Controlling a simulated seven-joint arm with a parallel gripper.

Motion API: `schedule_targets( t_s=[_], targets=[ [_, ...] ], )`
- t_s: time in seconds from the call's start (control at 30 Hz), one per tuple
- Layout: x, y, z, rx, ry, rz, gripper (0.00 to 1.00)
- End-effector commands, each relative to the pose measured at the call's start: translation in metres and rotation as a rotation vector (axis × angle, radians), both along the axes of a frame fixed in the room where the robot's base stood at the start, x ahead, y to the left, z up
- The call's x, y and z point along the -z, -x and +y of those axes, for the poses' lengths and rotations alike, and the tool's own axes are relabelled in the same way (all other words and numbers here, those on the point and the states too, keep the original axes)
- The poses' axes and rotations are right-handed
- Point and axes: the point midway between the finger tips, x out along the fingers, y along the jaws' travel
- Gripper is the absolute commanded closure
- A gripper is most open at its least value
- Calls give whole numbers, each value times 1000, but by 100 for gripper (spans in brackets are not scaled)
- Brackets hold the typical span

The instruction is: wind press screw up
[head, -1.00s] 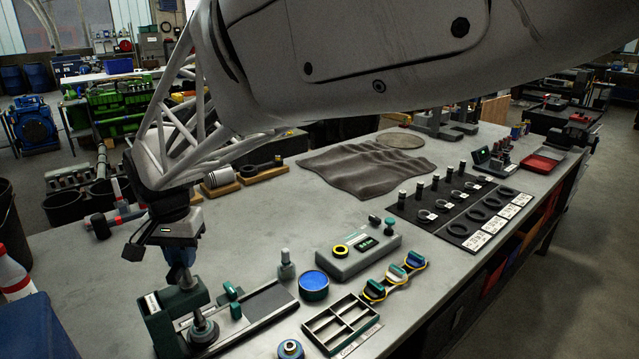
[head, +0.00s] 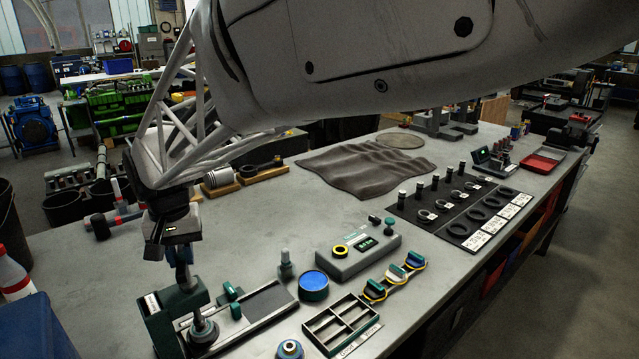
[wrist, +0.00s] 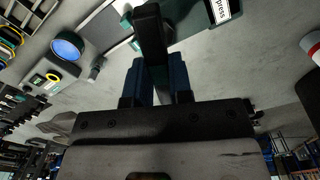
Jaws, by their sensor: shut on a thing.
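The small dark green press (head: 176,305) stands at the front left of the bench, with a round metal piece (head: 204,328) low in its frame. My gripper (head: 183,268) points down at the top of the press. In the wrist view, its two blue fingers (wrist: 157,72) are shut on a dark bar, the press screw's handle (wrist: 149,35). The press label (wrist: 220,10) shows at the top of that view. The screw's thread is mostly hidden by my gripper and the frame, so its height is hard to tell.
A blue-topped round tin (head: 313,282), a divided tray (head: 341,325) and a grey-green gauge box (head: 358,250) stand right of the press. A red and white bottle (head: 14,275) is at the far left.

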Motion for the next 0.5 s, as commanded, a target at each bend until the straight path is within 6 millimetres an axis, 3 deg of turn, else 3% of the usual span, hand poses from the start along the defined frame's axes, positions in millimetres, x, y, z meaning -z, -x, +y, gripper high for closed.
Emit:
schedule_targets(
  t_s=[0.3, 0.5],
  targets=[
    [-2, 0, 0, -240, 0, 0, 100],
    [-2, 0, 0, -306, 0, 0, 100]
  ],
)
